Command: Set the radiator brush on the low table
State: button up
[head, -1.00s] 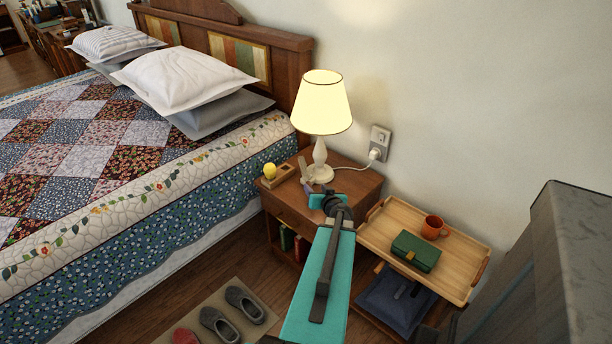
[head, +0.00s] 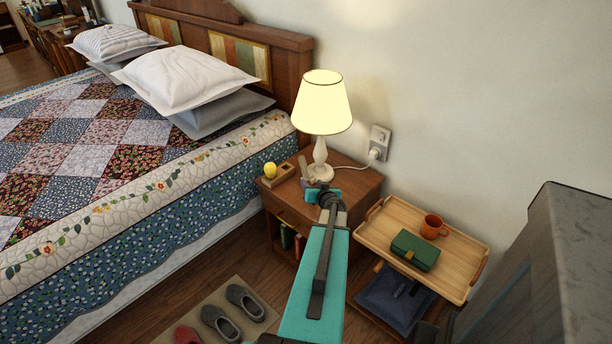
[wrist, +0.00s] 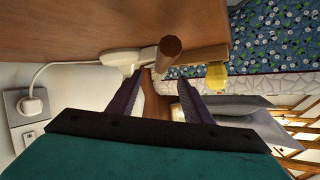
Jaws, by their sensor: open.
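A brown round-ended stick, likely the radiator brush's handle (wrist: 168,47), shows in the wrist view just beyond my fingertips, near the lamp base. In the head view a thin grey-tan upright piece (head: 304,168) beside the lamp may be the same thing; its bristles cannot be made out. My gripper (wrist: 160,84) is open, its two purple fingers apart with the stick ahead of the gap. In the head view my gripper (head: 312,188) is over the nightstand (head: 350,186), its fingers mostly hidden. I cannot tell which piece of furniture is the low table.
A lit lamp (head: 322,105) stands at the nightstand's back, its cord running to a wall outlet (head: 380,140). A yellow ball-like object (head: 270,170) is at the left. A wooden tray (head: 455,285) at right holds an orange mug (head: 433,227) and a green box (head: 415,250).

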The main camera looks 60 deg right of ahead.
aim_at(308, 178)
jog(key=shift+d, duration=0.1)
jog(key=shift+p+x, duration=0.9)
jog(key=shift+x, duration=1.65)
grip_shut()
jog(key=shift+r, duration=0.2)
